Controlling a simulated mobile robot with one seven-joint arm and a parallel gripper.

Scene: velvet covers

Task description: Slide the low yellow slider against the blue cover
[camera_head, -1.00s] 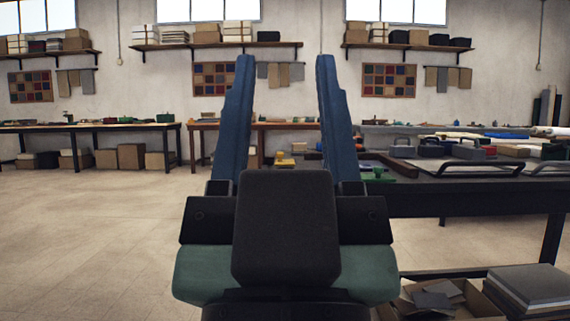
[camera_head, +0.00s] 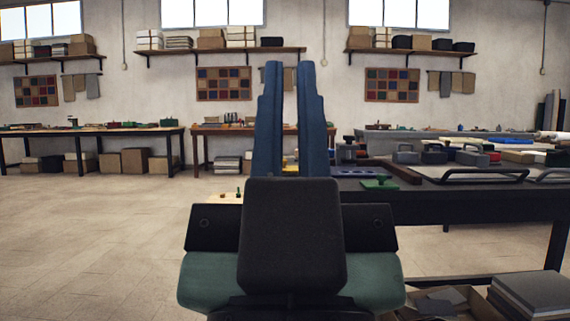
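My gripper (camera_head: 290,66) points up in front of the camera, its two blue fingers close together with a narrow gap between them. I see nothing gripped between the fingertips. A small bit of yellow (camera_head: 290,163) shows through the gap, low down at table height; it looks like the yellow slider, mostly hidden behind the fingers. A flat blue piece (camera_head: 356,173) lies just right of the fingers on the dark table; I cannot tell if it is the blue cover. Whether it touches the yellow piece is hidden.
A green piece with a knob (camera_head: 380,183) lies on the dark table (camera_head: 470,205), near a brown rail (camera_head: 398,170) and a tray with a black handle (camera_head: 470,174). Several grey blocks stand behind. The floor at left is clear.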

